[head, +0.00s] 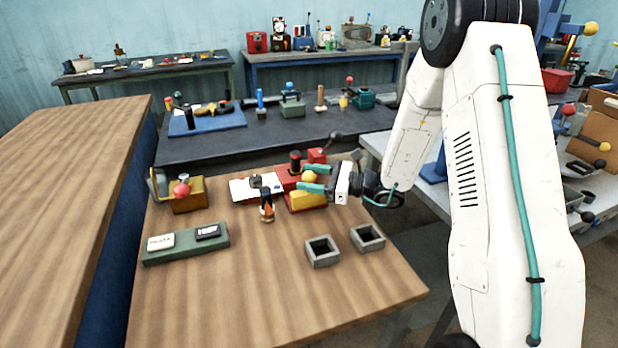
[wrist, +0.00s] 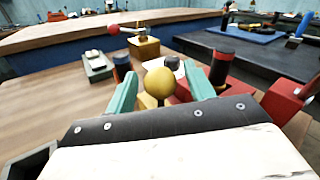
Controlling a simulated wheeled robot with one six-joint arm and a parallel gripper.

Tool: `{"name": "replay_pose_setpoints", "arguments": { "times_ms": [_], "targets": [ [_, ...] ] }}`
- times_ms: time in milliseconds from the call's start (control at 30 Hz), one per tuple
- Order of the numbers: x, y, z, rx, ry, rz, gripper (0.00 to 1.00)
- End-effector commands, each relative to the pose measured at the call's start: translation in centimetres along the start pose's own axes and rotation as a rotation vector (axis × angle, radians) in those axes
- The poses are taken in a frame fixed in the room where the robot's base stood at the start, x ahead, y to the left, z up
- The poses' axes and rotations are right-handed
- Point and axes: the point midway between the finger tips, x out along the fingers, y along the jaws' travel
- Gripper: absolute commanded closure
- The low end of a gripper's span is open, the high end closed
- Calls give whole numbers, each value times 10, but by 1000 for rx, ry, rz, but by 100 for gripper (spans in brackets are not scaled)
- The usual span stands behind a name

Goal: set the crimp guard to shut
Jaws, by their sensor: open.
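A yellow ball knob (head: 310,177) stands above a yellow block with a red base (head: 307,201) near the middle of the wooden table. No label names the crimp guard, so I cannot tell for sure that this is it. My gripper (head: 306,179) is open, its two teal fingers on either side of the yellow knob. In the wrist view the knob (wrist: 159,83) shows between the fingertips (wrist: 160,78), with gaps visible on both sides. I cannot tell the set position of the knob's lever.
A red device with a black knob (head: 295,161) stands close behind the gripper. A brass block with a red ball lever (head: 188,200) stands left.

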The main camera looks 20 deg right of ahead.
Motion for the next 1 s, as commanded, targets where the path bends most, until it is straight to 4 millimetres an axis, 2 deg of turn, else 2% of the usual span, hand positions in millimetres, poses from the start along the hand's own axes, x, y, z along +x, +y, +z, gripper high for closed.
{"name": "replay_pose_setpoints", "arguments": {
  "times_ms": [300, 333, 500, 533, 633, 867, 1000],
  "targets": [
    [5, 0, 0, 0, 0, -1, 47],
    [5, 0, 0, 0, 0, 0, 49],
    [5, 0, 0, 0, 0, 0, 97],
    [5, 0, 0, 0, 0, 0, 100],
    [7, -3, 0, -1, 0, 0, 100],
    [26, -31, -6, -2, -1, 1, 100],
    [30, -37, -7, -1, 0, -1, 100]
  ]
}}
